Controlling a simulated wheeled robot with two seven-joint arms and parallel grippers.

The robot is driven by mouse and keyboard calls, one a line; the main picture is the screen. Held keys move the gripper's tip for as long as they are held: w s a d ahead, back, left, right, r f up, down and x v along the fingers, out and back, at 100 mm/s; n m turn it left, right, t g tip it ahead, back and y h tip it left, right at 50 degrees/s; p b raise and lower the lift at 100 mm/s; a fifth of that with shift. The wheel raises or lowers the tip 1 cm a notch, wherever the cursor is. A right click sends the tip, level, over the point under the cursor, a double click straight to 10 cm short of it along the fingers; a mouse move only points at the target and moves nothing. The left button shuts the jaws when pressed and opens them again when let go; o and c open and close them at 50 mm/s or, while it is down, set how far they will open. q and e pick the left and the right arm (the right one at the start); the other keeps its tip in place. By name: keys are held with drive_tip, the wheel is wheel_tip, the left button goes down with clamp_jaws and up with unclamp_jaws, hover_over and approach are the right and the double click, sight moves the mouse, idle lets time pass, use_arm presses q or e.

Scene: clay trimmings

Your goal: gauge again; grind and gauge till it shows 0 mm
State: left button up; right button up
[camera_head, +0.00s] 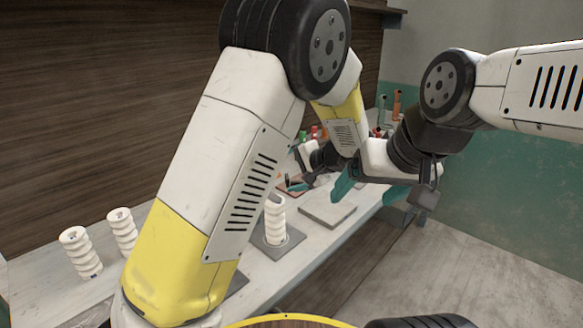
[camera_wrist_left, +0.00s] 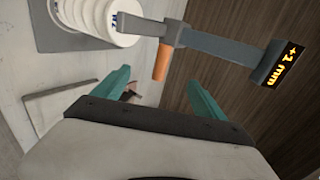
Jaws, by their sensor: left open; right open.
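The gauge (camera_wrist_left: 220,45) shows in the left wrist view as a grey bar with a dark jaw and an orange part below it. Its display (camera_wrist_left: 277,66) reads +2 mm. Its tip overlaps the edge of a white ribbed piece (camera_wrist_left: 92,18); I cannot tell if they touch. In the head view a white ribbed piece (camera_head: 274,218) stands upright on a grey square plate (camera_head: 276,250). My right gripper (camera_head: 367,194) is open and empty above the bench.
Two more white ribbed pieces (camera_head: 80,253) (camera_head: 122,232) stand at the bench's left end. A flat grey slab (camera_head: 327,214) lies on the bench (camera_head: 293,262). Small coloured items (camera_head: 315,131) stand far back. A wooden wall (camera_head: 90,110) rises behind; my left arm covers mid-bench.

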use_arm(q)
drive_tip(key=x, duration=0.7)
drive_tip(key=shift+w+a, duration=0.15)
clamp_jaws()
idle(0.3)
drive_tip(key=shift+r, duration=4.6)
unclamp_jaws()
